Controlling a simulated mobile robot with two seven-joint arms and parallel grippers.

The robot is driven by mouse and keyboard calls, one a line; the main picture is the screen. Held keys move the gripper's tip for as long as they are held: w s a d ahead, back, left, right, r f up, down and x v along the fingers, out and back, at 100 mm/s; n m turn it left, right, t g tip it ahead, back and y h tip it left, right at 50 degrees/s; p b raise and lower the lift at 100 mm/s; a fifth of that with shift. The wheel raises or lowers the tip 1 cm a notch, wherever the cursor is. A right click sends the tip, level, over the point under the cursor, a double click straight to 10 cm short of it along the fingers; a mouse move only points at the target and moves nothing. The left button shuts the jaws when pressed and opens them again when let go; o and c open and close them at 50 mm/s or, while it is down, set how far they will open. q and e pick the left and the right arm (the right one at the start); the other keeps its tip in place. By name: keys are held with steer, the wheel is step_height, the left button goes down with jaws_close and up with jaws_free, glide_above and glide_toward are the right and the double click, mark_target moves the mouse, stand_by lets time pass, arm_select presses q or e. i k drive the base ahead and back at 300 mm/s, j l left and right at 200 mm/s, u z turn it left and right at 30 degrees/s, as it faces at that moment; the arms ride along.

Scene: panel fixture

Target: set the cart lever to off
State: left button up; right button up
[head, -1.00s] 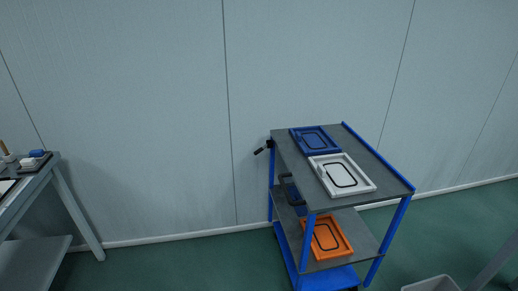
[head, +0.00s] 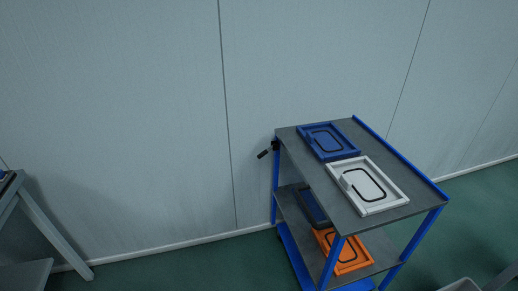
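The cart (head: 312,171) stands right of the middle in the head view, with blue posts and dark grey shelves. A small black lever (head: 264,154) sticks out from a dark mount (head: 275,145) at the cart's far left corner, near the top shelf. It slants down and to the left, away from the cart. Any on or off marking is too small to see. Neither of my grippers is in view.
A blue panel (head: 328,142) and a white panel (head: 368,185) lie on the cart's top. An orange panel (head: 347,254) lies on the lower shelf. A grey table (head: 45,232) stands at the left. Floor between table and cart is clear.

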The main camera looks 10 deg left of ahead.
mark_target(264, 152)
steer(key=i+j, duration=0.25)
steer(key=i+j+z, duration=0.1)
steer(key=j, duration=0.4)
steer(key=i+j, duration=0.35)
steer(key=i+j+z, duration=0.1)
steer(key=j, duration=0.3)
steer(key=i, duration=0.1)
